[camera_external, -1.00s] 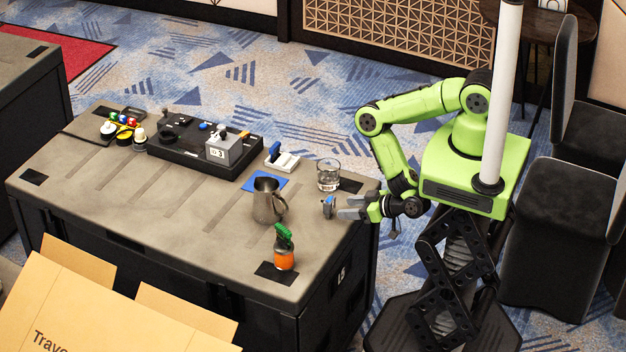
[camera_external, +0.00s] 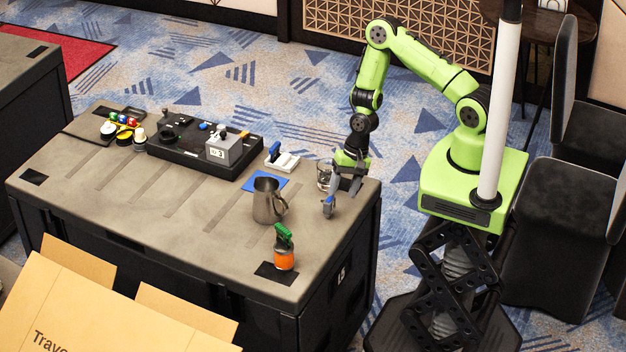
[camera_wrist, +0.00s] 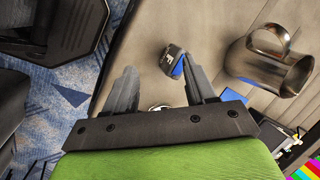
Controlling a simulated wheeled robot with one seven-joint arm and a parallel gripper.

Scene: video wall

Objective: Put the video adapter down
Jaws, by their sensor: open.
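The video adapter, a small grey-black piece with a blue face (camera_external: 328,209), is at the right end of the table, beside the metal pitcher. In the wrist view the adapter (camera_wrist: 172,61) shows beyond the fingers, close to the right fingertip. I cannot tell whether that finger touches it. My gripper (camera_external: 346,188) points down over the table's right end, with its fingers apart. In the wrist view my gripper (camera_wrist: 162,72) is open, with nothing clamped between the fingers.
A metal pitcher (camera_external: 266,202) stands left of the adapter. A glass (camera_external: 323,176) stands close behind my gripper, partly hidden. An orange bottle with a green top (camera_external: 284,252) is at the front. A black control panel (camera_external: 190,150) lies farther back. The table (camera_external: 165,215) is bare at front left.

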